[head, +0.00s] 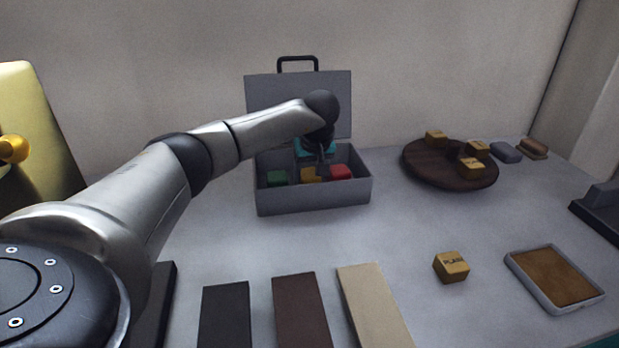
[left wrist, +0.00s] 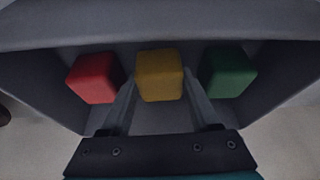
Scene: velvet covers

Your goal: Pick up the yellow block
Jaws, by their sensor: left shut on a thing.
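The yellow block (head: 311,175) lies in the open grey case, between a green block (head: 277,178) on its left and a red block (head: 342,172) on its right. My left gripper (head: 323,168) reaches down into the case from above and partly hides the yellow block. In the left wrist view the yellow block (left wrist: 160,75) sits between the two fingers of my left gripper (left wrist: 160,95), which is shut on it. There the red block (left wrist: 95,78) is at left and the green block (left wrist: 228,73) at right. My right gripper is not in view.
The case (head: 315,197) has its lid raised behind. A dark round board (head: 425,172) with several wooden blocks stands at right. A loose wooden block (head: 451,267) and a tray (head: 590,296) lie nearer. Flat strips (head: 300,312) lie in front. The table between is clear.

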